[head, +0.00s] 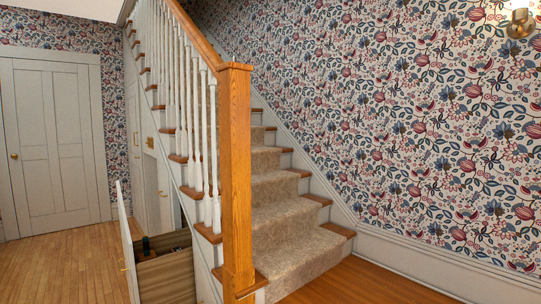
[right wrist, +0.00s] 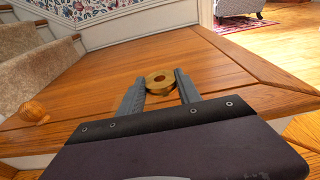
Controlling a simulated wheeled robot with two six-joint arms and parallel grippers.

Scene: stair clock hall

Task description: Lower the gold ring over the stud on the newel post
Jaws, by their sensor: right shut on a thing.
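The gold ring (right wrist: 152,84) is between the fingertips of my right gripper (right wrist: 160,84) in the right wrist view. The gripper is shut on it, and its round hole faces the camera. The wooden newel post (head: 237,175) stands upright in the middle of the head view, with a square cap (head: 236,66). I cannot make out a stud on it there. A rounded wooden knob (right wrist: 36,110) shows at the left of the right wrist view, apart from the ring; I cannot tell whether it belongs to the post. Neither gripper shows in the head view.
White balusters (head: 205,140) and a handrail (head: 190,28) run up from the post. Carpeted stairs (head: 285,210) rise behind it. An open drawer (head: 165,278) with dark items juts out at the lower left. An upholstered seat (right wrist: 239,6) stands far back in the right wrist view.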

